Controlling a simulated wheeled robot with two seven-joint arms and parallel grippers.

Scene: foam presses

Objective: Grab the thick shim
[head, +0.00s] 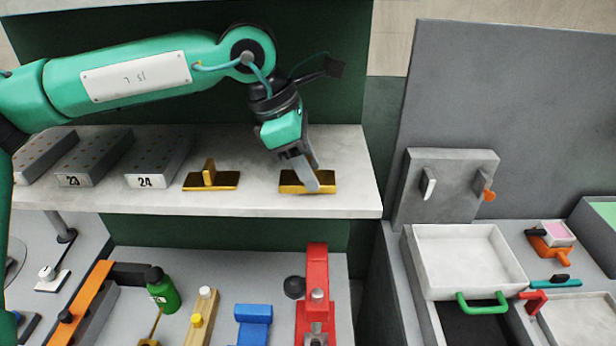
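Two brass-coloured shims lie on the pale shelf (250,203). The left shim (225,182) has an upright grip tab and stands clear of my arm. The right shim (325,184) is directly below my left gripper (308,182), whose fingers come down over its middle and hide any tab there. The fingers look slightly apart at the shim; whether they are closed on it I cannot tell. Which shim is the thicker is hard to judge from this view. My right gripper is not in view.
Grey blocks with number labels, such as the block marked 24 (160,158), stand on the shelf's left. Below are a green bottle (162,290), a blue block (253,325) and a red clamp-like device (316,280). A white tray (466,260) with a green handle is at right.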

